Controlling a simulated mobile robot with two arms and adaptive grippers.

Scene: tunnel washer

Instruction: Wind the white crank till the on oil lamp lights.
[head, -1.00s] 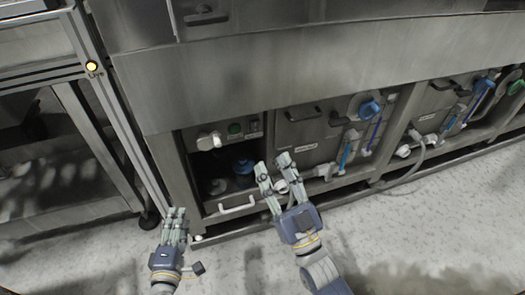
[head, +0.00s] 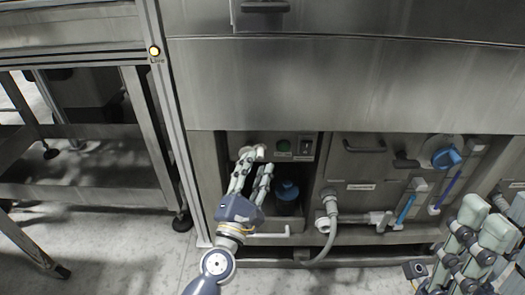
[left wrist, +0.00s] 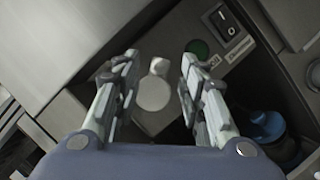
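The white crank (head: 259,151) is on the grey control panel at the top of the open bay. In the left wrist view it shows as a pale disc with a small knob (left wrist: 154,92). My left gripper (head: 256,168) is open just in front of the panel. In the wrist view its fingers stand on either side of the crank, with no clear contact. A round dark green lamp (head: 283,145) sits right of the crank and looks unlit; it also shows in the wrist view (left wrist: 198,48). My right gripper (head: 484,225) is at the lower right, partly cut off, its opening unclear.
A black switch (head: 305,146) is right of the lamp. A blue-capped container (head: 287,192) stands in the bay below. A white hose (head: 328,222) and blue-handled valve (head: 445,158) are to the right. A yellow light (head: 154,50) glows on the left frame post.

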